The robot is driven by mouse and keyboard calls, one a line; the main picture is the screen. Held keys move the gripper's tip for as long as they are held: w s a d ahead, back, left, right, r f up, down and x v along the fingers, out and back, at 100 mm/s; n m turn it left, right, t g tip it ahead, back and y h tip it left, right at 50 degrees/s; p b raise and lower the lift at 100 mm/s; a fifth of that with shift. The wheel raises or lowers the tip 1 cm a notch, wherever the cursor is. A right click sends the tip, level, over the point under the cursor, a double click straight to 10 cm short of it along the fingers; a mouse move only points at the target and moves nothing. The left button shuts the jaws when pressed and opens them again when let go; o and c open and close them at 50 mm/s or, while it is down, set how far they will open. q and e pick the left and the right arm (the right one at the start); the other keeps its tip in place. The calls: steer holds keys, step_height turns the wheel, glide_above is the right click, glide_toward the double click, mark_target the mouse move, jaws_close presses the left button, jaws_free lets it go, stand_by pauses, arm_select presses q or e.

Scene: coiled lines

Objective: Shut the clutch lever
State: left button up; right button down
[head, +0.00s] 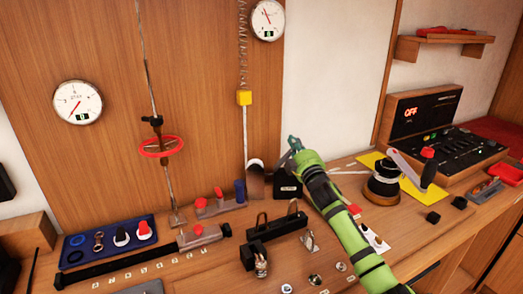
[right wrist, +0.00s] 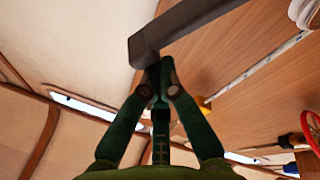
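A dark grey bar, which looks like the clutch lever (right wrist: 188,24), crosses the top of the right wrist view, its blunt end just beyond my fingertips. In the head view a black block (head: 287,186), apparently the clutch body, sits on the bench below my gripper. My right gripper (head: 293,144) is raised above that block. In the right wrist view its green fingers (right wrist: 160,68) meet at the tips with nothing seen between them. The tips are at or very near the bar's end; I cannot tell whether they touch. My left gripper is not in view.
A line with a yellow block (head: 244,97) hangs left of my gripper. A red ring (head: 161,146) surrounds another line. A winch (head: 384,183) and a control panel (head: 440,138) stand right. Black fairleads (head: 274,229) lie in front on the bench.

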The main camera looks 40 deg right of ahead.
steer(key=s+d+f+m+h+b, duration=0.2)
steer(key=s+d+f+m+b, duration=0.1)
steer(key=d+f+m, duration=0.1)
steer(key=shift+s+f+m, duration=0.2)
steer(key=shift+f+m, duration=0.35)
steer(key=shift+m, duration=0.25)
steer(key=shift+b, duration=0.3)
step_height(320, 180, up, 4)
steer(key=p, duration=0.3)
steer(key=w+a+b+v, duration=0.1)
steer(key=b+v, duration=0.1)
steer(key=v, duration=0.8)
steer(key=shift+a+f, duration=0.2)
steer(key=shift+a, duration=0.1)
steer(key=shift+w, duration=0.15)
